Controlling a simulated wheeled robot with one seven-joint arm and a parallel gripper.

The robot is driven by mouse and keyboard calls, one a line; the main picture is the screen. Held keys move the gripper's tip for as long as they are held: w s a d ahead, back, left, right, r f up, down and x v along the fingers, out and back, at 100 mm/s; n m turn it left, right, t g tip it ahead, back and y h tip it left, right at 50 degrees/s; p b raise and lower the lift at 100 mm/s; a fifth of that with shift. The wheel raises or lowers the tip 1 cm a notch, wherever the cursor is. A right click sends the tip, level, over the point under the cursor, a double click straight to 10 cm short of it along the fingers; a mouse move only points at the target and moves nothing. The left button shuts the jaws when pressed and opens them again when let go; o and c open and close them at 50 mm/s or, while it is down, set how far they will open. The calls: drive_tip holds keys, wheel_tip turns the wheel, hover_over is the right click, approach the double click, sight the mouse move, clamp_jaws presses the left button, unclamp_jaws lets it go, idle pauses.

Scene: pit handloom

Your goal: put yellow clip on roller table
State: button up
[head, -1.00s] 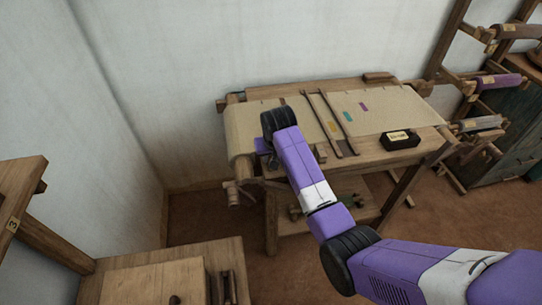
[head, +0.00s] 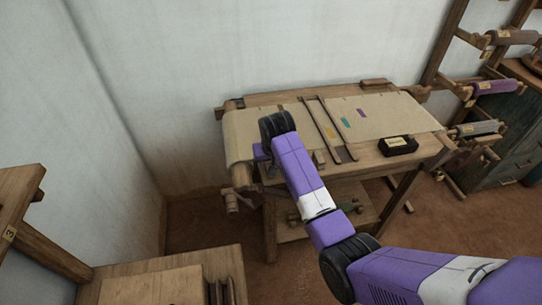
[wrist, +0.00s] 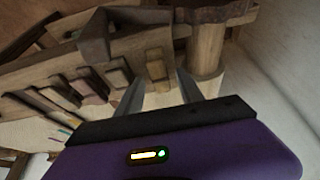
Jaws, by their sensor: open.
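The wooden table (head: 425,149) with rollers carries a pale cloth (head: 245,130); I take it as the roller table. A small yellow piece (head: 330,132) lies on the cloth beside a dark stick; it is too small to tell whether it is the yellow clip. My gripper (wrist: 160,88) is over the table's left front end, mostly hidden behind my wrist in the head view. In the wrist view its two fingers stand apart, with a tan wooden block (wrist: 157,69) beyond them and nothing clearly held.
Teal (head: 346,122) and purple (head: 361,113) pieces lie on the cloth. A black box (head: 398,146) stands at the table's front right. A rack with a purple roll (head: 495,87) is at the right. A wooden bench (head: 150,285) is at the lower left.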

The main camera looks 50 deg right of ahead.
drive_tip(key=v, duration=1.1)
drive_tip(key=s+a+f+n+t, duration=0.4)
drive_tip(key=s+a+f+t, duration=0.1)
drive_tip(key=s+a+f, duration=0.85)
drive_tip(key=s+a+r+n+t+y, duration=0.1)
drive_tip(key=s+a+r+t, duration=0.2)
drive_tip(key=s+r, duration=0.5)
drive_tip(key=s+a+r+n+t+y+b, duration=0.1)
drive_tip(key=s+a+r+t, duration=0.2)
drive_tip(key=s, duration=1.1)
wheel_tip(320, 180, up, 6)
drive_tip(key=a, duration=0.3)
drive_tip(key=shift+s+r+n+y, duration=0.25)
drive_tip(key=shift+s+n+y, duration=0.05)
drive_tip(key=shift+s+n, duration=0.1)
